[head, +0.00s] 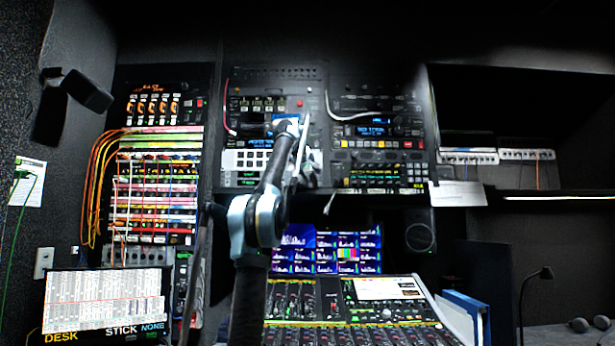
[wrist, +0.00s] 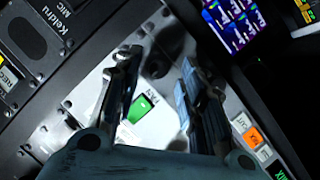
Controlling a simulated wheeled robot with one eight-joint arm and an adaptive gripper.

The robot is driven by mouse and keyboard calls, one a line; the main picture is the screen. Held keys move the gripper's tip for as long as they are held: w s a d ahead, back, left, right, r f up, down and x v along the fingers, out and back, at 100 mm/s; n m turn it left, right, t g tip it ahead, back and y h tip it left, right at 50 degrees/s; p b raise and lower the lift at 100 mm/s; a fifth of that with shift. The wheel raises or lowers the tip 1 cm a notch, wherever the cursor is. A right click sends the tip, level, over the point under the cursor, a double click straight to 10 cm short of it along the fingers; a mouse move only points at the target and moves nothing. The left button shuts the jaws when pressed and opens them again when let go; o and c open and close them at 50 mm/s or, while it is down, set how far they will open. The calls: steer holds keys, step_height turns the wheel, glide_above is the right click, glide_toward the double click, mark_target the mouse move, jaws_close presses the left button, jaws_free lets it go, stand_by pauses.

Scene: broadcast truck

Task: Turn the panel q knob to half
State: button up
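In the wrist view, a dark, rounded knob-like shape (wrist: 172,38) stands on a bright silver panel (wrist: 95,95), just beyond and between my fingertips. I cannot read a "q" mark on it, and its pointer does not show, so its setting cannot be told. My gripper (wrist: 157,66) is open, with one finger on each side of the panel's middle and a gap between them. I see no clear contact with the knob. In the head view my gripper (head: 304,165) is in front of the central rack, and my arm hides part of the panel there.
A lit green button (wrist: 138,108) sits between my fingers, and an orange button (wrist: 253,137) lies to the right. A multi-picture screen (wrist: 232,22) is at the upper right. In the head view, a mixing desk (head: 385,312) stands below, with cabled patch panels (head: 155,205) at left.

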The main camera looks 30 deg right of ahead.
jaws_close()
stand_by(0.4)
jaws_free()
steer(key=shift+a, duration=0.1)
steer(key=shift+r, duration=0.1)
steer(key=v, duration=1.1)
steer(key=shift+s+a+r, duration=0.15)
steer(key=shift+s+a, duration=0.1)
steer(key=shift+s, duration=0.05)
